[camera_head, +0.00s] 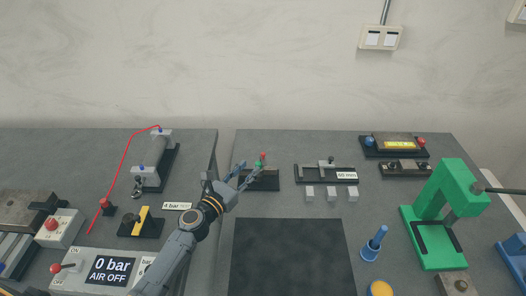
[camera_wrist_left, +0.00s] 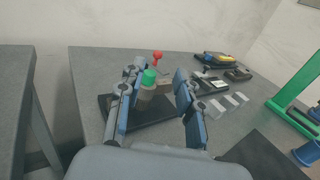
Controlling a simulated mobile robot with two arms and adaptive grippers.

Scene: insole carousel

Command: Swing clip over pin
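I cannot tell which part is the clip. My left gripper (camera_head: 246,174) is open, its fingers (camera_wrist_left: 159,72) apart on both sides of the post in the wrist view. Contact is unclear.
A gauge fixture (camera_head: 325,175) with several small grey blocks (camera_head: 331,193) stands right of it. A dark mat (camera_head: 290,255) lies in front. A green press (camera_head: 432,240) and blue peg (camera_head: 374,244) are farther right. A gap separates the two tables.

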